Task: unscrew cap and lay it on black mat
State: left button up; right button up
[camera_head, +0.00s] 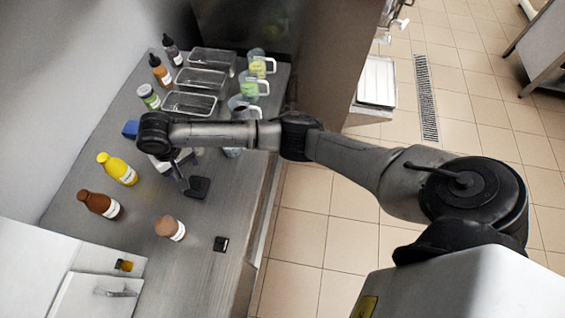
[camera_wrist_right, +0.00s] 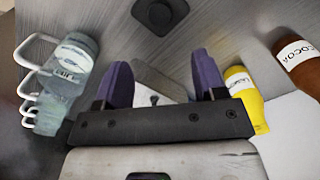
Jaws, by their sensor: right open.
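My right gripper (camera_wrist_right: 163,82) is open, its two purple fingertips apart in the wrist view. It is over the counter between the pitchers and the yellow bottle. A pale object (camera_wrist_right: 150,97) and a grey bar show behind the fingers; I cannot tell whether they touch it. A squarish black pad (camera_head: 197,187) lies on the counter, also at the top of the wrist view (camera_wrist_right: 160,14). A smaller black square (camera_head: 221,244) lies nearer the front; I cannot tell which is the mat. No loose cap is recognisable, and my wrist hides part of the counter. My left gripper is not in view.
Clear trays (camera_head: 190,103), pitchers (camera_head: 249,84) and dark-capped bottles (camera_head: 160,72) stand at the back. The counter between the jar and the smaller square is clear.

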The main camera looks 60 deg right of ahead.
jog(key=s+a+f+n+y, duration=0.1)
jog(key=s+f, duration=0.2)
jog(key=s, duration=0.2)
jog(key=s+a+f+n+t, duration=0.1)
jog(key=s+a+f+n, duration=0.1)
jog(key=s, duration=0.4)
jog(key=s+a+f+n+y, duration=0.1)
jog(key=s+a+f, duration=0.1)
jog(key=s+f, duration=0.2)
jog(key=shift+s+a+f+y, duration=0.1)
jog(key=shift+s+a+y, duration=0.05)
jog(key=shift+s, duration=0.35)
jog(key=shift+s+a+f+y, duration=0.1)
jog(key=shift+s+y, duration=0.05)
jog(key=shift+s, duration=0.3)
jog(key=s+d+r+t+h, duration=0.1)
jog(key=s+d, duration=0.3)
jog(key=s, duration=0.2)
jog(key=s+d+r+n+t+h, duration=0.1)
jog(key=s+d, duration=0.2)
jog(key=s, duration=0.4)
jog(key=s+d+t, duration=0.1)
jog(key=s+d, duration=0.3)
jog(key=s, duration=0.2)
notch_tip(320, 180, up, 20)
jog(key=p, duration=2)
jog(key=shift+s+a+r, duration=0.15)
jog(key=shift+a+r, duration=0.05)
jog(key=shift+a, duration=0.1)
